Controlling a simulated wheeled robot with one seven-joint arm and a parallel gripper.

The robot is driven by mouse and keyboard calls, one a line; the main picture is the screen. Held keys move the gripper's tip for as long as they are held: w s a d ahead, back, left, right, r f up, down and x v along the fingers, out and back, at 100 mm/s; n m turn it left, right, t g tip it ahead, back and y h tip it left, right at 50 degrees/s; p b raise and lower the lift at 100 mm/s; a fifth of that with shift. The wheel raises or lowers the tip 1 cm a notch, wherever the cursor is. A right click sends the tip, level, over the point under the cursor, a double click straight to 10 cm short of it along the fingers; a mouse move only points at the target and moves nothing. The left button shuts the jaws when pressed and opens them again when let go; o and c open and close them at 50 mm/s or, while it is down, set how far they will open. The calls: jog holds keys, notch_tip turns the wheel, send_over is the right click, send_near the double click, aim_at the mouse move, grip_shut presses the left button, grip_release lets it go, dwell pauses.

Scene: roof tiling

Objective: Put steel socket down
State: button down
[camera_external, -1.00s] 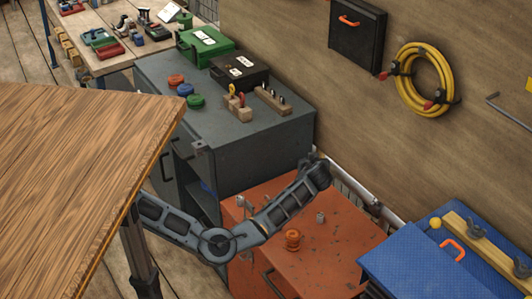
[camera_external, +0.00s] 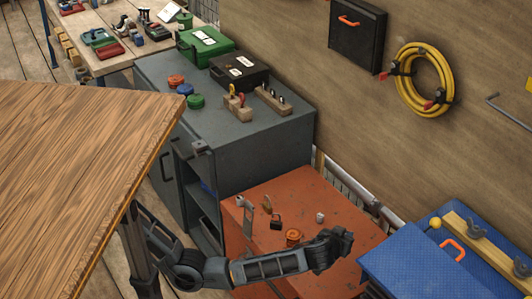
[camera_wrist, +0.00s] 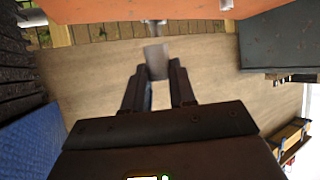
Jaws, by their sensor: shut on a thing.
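My gripper (camera_wrist: 156,85) is shut on a grey, slightly tapered metal piece, the steel socket (camera_wrist: 156,62), which sticks out beyond the fingertips in the wrist view. In the external view my gripper (camera_external: 340,242) is at the right part of the orange bench (camera_external: 345,195), near its edge facing the blue box. The held socket cannot be made out there. A small light grey metal piece (camera_external: 320,217) stands on the orange top, behind the gripper.
The blue box (camera_external: 415,260) is close on the right. The back right of the orange top is clear.

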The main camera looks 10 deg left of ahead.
jog(key=w+f+b, duration=0.1)
jog(key=w+f, duration=0.1)
jog(key=w, duration=0.1)
jog(key=w+a+f+b, duration=0.1)
jog(key=w+f, duration=0.1)
jog(key=w, duration=0.1)
jog(key=w+f, duration=0.1)
jog(key=w, duration=0.2)
jog(key=shift+w+a+f+b, duration=0.2)
jog(key=shift+a+f+b, duration=0.2)
notch_tip(320, 180, down, 4)
jog(key=shift+f+b, duration=0.1)
jog(key=shift+b, duration=1)
jog(key=shift+p, duration=0.3)
jog(key=c, duration=0.9)
grip_release()
jog(key=shift+b, duration=0.35)
jog(key=p+v, duration=0.4)
jog(key=v, duration=0.8)
